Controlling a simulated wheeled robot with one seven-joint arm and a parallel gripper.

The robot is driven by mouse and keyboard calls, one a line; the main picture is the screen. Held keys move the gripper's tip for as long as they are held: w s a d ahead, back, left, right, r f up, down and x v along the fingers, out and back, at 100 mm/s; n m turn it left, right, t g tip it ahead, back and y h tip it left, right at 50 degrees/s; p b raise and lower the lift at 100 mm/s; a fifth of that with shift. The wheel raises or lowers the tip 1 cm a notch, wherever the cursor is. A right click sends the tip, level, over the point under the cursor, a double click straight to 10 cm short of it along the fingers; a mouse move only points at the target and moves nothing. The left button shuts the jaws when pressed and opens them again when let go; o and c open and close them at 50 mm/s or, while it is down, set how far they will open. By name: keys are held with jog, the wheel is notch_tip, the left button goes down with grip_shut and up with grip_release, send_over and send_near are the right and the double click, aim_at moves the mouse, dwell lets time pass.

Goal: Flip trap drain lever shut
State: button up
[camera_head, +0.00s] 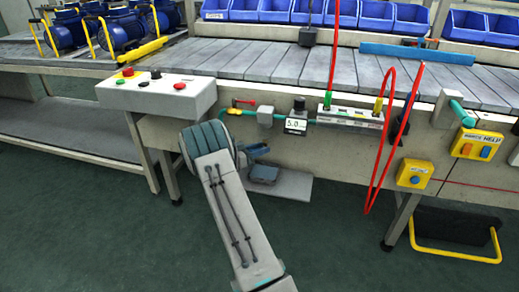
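The air-line unit is on the front of the conveyor frame. A small red lever (243,101) sits at its left end, lying about level. To its right are a grey block-shaped body (265,116), which may be the trap, and a regulator (297,117) with a display reading 5.0. I cannot make out for certain which part is the trap drain lever. My arm reaches up from the bottom, its padded joint below and left of the air-line unit. Dark blue-grey parts (257,151) just right of that joint may be my gripper; its fingers are not clear.
A grey control box (160,93) with buttons stands left of the air-line unit. Red hoses (380,150) hang on the right near a white manifold (350,116). Yellow button boxes (414,174) are further right. Blue bins (376,15) line the back.

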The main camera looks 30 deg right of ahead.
jog(key=w+a+p, duration=0.1)
jog(key=a+p, duration=0.2)
jog(key=a, duration=1)
jog(key=shift+w+a, duration=0.15)
jog(key=shift+a, duration=0.2)
